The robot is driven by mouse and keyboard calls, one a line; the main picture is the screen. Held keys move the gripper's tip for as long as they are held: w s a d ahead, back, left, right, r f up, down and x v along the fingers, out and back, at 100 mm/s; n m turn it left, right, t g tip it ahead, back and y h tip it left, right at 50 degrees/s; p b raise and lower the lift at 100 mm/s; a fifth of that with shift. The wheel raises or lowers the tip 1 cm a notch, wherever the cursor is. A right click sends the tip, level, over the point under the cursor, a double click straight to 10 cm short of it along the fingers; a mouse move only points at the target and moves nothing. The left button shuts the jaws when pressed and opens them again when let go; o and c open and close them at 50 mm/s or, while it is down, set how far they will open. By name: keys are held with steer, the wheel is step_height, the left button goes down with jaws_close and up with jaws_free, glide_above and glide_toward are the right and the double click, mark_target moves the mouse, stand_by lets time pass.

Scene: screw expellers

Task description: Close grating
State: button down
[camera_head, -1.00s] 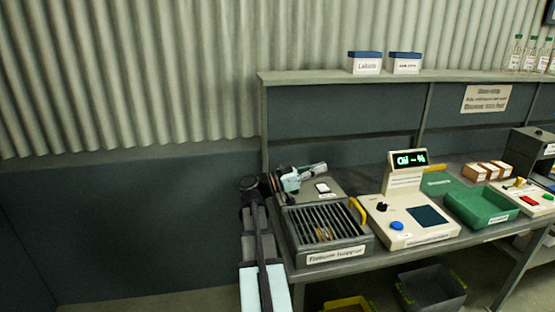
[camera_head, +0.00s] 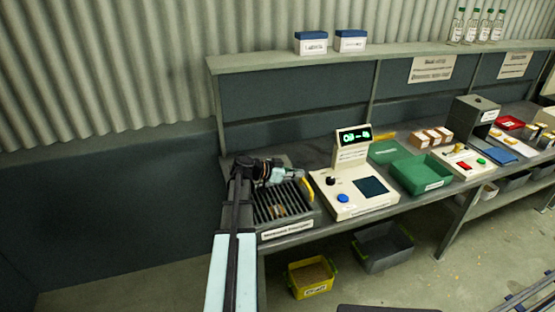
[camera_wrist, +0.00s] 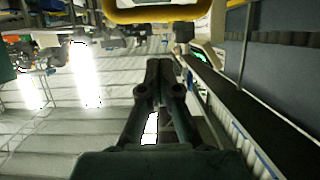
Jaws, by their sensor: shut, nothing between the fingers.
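The grating (camera_head: 269,207) is a row of dark slats on top of a grey box (camera_head: 290,228) with a white label, at the left end of the bench. It looks about level; I cannot tell whether it is fully closed. A yellow handle (camera_head: 308,190) is at its right side. My gripper (camera_head: 298,173) is over the back right of the box, close to the handle; I cannot tell whether they touch. In the wrist view my gripper (camera_wrist: 159,66) is shut and empty, with a yellow bar (camera_wrist: 158,12) beyond its tips. My arm hides the back left of the box.
A cream scale (camera_head: 350,195) with a lit display stands right of the box. A green tray (camera_head: 420,173) and a button panel are further right. A shelf (camera_head: 360,52) runs behind. A yellow crate (camera_head: 311,278) and a grey crate (camera_head: 383,246) are below the bench.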

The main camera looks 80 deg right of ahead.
steer(key=f, duration=0.1)
steer(key=s+f, duration=0.1)
steer(key=f+p, duration=0.1)
steer(key=shift+s+d+f, duration=0.1)
steer(key=shift+s+d, duration=0.15)
steer(key=shift+d, duration=0.15)
steer(key=shift+f, duration=0.35)
steer(key=shift+f, duration=0.1)
steer(key=shift+a+p, duration=0.1)
steer(key=shift+p, duration=0.25)
steer(key=w+a+r+p, duration=0.1)
steer(key=w+a+r, duration=0.2)
steer(key=w+r, duration=0.5)
steer(key=shift+a+r, duration=0.4)
steer(key=shift+r, duration=0.55)
